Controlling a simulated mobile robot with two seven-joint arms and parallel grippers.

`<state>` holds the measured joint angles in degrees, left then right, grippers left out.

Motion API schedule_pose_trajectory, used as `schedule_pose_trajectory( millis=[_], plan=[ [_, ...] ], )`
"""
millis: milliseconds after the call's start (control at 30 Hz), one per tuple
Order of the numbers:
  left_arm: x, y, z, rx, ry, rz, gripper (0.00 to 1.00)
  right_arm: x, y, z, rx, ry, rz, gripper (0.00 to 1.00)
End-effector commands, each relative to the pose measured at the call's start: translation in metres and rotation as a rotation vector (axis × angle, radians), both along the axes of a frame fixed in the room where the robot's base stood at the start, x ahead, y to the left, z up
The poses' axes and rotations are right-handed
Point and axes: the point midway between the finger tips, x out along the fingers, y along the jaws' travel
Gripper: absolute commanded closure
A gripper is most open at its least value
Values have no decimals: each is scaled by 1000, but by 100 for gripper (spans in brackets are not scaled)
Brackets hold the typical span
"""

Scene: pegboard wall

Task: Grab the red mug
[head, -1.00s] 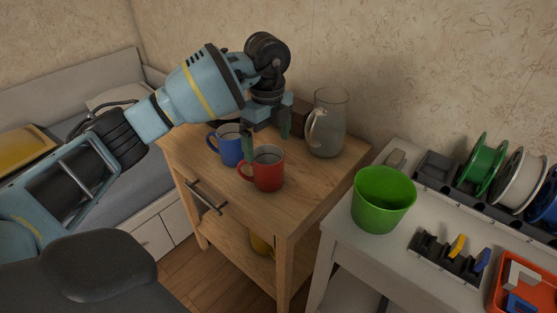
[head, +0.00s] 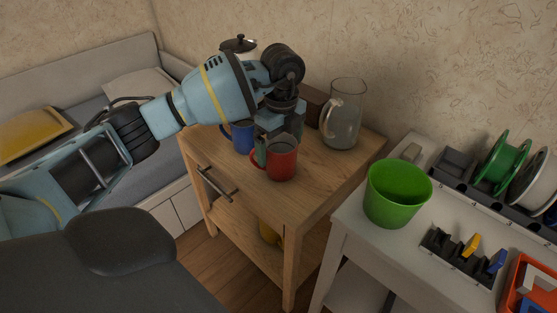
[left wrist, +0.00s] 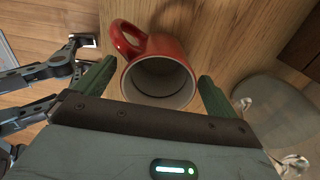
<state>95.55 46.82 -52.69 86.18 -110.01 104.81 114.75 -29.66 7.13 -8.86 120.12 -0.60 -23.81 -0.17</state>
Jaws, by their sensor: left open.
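The red mug (head: 283,160) stands upright on the wooden cabinet's top, its handle to the left in the head view. In the left wrist view the red mug (left wrist: 160,70) shows its open rim, with the handle at upper left. In the left wrist view my left gripper (left wrist: 157,85) is open, with one green finger on each side of the mug's rim. The fingers are not closed on it. My right gripper is not in view.
A blue mug (head: 241,137) stands close behind, to the left. A glass pitcher (head: 344,120) stands to the right on the wooden cabinet (head: 325,180). A green bucket (head: 397,196) is on the white table beside it. A bed lies at left.

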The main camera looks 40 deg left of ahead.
Motion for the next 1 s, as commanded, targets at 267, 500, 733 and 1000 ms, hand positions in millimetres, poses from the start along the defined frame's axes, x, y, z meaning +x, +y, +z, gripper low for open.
schedule_pose_trajectory(
  millis=[267,500,733,1000],
  plan=[
    [-2,1,-29,0,1,0,4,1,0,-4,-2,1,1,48],
    [-2,0,-28,0,0,0,14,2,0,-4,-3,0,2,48],
    [-2,0,-28,0,0,0,44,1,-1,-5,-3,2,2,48],
    [-1,0,-27,0,-1,0,61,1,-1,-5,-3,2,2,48]
  ],
)
